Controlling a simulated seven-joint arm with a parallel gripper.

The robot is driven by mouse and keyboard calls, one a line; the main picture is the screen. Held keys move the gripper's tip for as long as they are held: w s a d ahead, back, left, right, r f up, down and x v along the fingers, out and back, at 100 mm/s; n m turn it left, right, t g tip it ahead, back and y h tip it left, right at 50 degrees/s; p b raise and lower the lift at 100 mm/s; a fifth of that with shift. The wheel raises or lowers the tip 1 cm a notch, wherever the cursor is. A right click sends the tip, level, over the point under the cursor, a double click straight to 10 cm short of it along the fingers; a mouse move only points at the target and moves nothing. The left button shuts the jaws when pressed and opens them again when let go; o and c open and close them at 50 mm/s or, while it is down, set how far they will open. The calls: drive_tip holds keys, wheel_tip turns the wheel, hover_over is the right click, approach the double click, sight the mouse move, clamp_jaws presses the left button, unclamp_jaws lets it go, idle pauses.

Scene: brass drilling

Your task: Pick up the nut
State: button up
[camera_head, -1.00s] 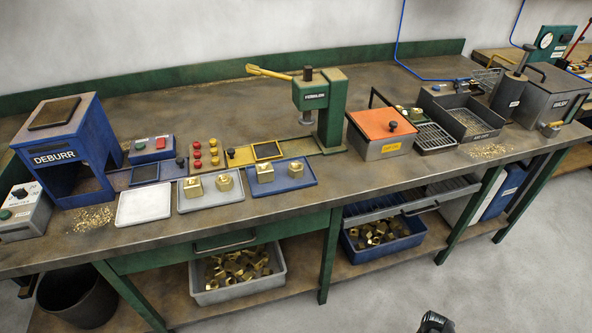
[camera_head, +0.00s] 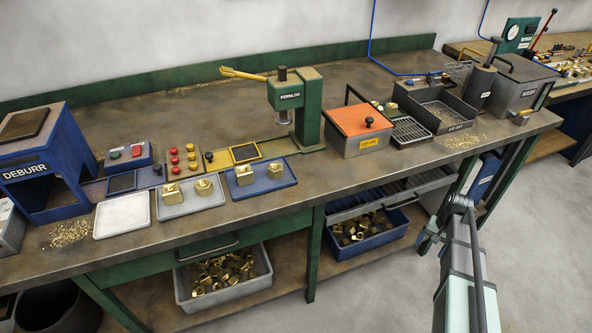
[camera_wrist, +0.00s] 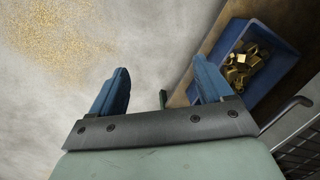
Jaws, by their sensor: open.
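Several brass nut-like pieces are in view, and I cannot tell which one is meant. Two brass pieces, a left one (camera_head: 172,193) and a right one (camera_head: 204,187), stand on a grey tray (camera_head: 180,211). Two more, a left one (camera_head: 244,175) and a right one (camera_head: 275,169), stand on a blue tray (camera_head: 262,188). My gripper (camera_wrist: 165,75) is open and empty in the wrist view, its blue fingers apart above the floor. In the head view my arm is at the lower right, in front of the bench and away from the trays.
Loose brass parts fill a grey bin (camera_head: 225,300) and a blue bin (camera_head: 370,244) under the bench; the blue bin also shows in the wrist view (camera_wrist: 262,95). A green press (camera_head: 310,115) stands behind the trays. An orange-lidded box (camera_head: 358,143) is right of it. An empty white tray (camera_head: 122,226) lies left.

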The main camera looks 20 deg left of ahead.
drive_tip(key=w+a+r+t, duration=0.1)
drive_tip(key=w+r, duration=0.5)
drive_tip(key=r, duration=0.4)
drive_tip(key=w+a+r+t, duration=0.1)
drive_tip(key=w+r, duration=0.4)
drive_tip(key=r, duration=0.5)
drive_tip(key=w+r+t, duration=0.1)
drive_tip(key=w+r, duration=0.5)
drive_tip(key=r, duration=0.3)
wheel_tip(320, 180, up, 10)
drive_tip(key=n+g, duration=0.2)
drive_tip(key=n, duration=1.6)
hover_over(276, 165)
drive_tip(key=s+d, duration=0.1)
drive_tip(key=d, duration=0.1)
drive_tip(key=f, duration=0.4)
drive_tip(key=a+f, duration=0.1)
drive_tip(key=f, duration=0.8)
drive_tip(key=shift+a+f, duration=0.25)
drive_tip(key=shift+a, duration=0.05)
